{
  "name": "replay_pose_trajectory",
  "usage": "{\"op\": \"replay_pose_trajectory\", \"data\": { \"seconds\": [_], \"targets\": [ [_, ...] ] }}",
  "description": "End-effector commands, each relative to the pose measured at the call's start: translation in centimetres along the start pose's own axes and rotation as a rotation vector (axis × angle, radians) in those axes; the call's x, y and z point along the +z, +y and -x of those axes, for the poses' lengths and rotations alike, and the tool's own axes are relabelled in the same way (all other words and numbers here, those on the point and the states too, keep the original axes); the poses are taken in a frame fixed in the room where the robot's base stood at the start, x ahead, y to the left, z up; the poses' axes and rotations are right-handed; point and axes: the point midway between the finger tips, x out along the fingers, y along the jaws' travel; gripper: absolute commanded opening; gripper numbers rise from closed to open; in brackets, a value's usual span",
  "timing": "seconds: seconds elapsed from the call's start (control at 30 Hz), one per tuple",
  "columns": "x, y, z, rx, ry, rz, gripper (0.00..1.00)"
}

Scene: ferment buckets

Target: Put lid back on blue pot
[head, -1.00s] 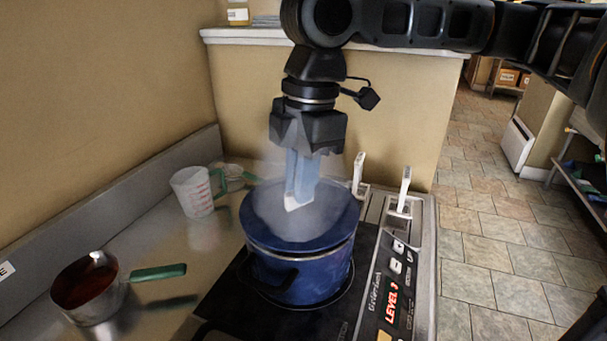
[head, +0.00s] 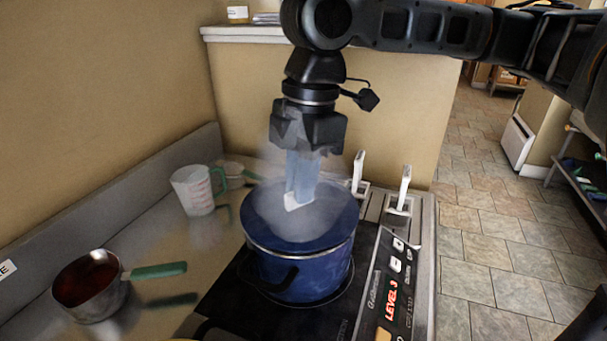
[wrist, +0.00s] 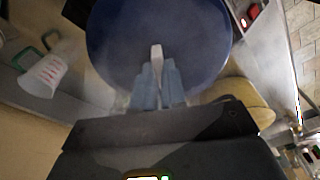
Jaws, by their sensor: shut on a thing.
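The blue pot (head: 303,272) stands on the black cooktop in the head view. The round blue lid (head: 268,225) lies over the pot's top, close to level, with its rim about even with the pot's rim; steam blurs its middle. My gripper (head: 299,200) points straight down over the lid and is shut on the lid's handle, which is largely hidden between the light-blue fingers. In the wrist view the lid (wrist: 120,45) fills the upper middle, with the fingers (wrist: 157,85) closed at its center. I cannot tell whether a thin gap is left between lid and pot.
A saucepan with red liquid (head: 92,285) and a green handle stands at the left on the metal counter. A clear measuring cup (head: 197,191) stands behind it. The cooktop's control panel (head: 395,285) is to the right of the pot. A wall closes off the back.

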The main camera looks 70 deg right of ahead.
Motion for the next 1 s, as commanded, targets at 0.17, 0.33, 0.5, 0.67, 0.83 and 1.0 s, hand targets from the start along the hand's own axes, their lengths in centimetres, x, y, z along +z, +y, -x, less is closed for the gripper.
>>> {"op": "replay_pose_trajectory", "data": {
  "seconds": [0.17,0.33,0.5,0.67,0.83,1.0],
  "targets": [
    [-0.04,-0.02,0.01,0.0,0.001,0.0,0.0],
    [-0.02,-0.01,-0.02,0.0,0.0,0.0,0.0],
    [-0.02,-0.01,-0.01,0.0,0.0,0.0,0.15],
    [-0.01,-0.01,-0.01,0.0,0.0,0.0,0.3],
    [-0.01,-0.01,-0.02,0.0,0.0,0.0,0.41],
    [0.0,-0.01,-0.03,0.0,0.0,0.0,0.46]
  ]
}}
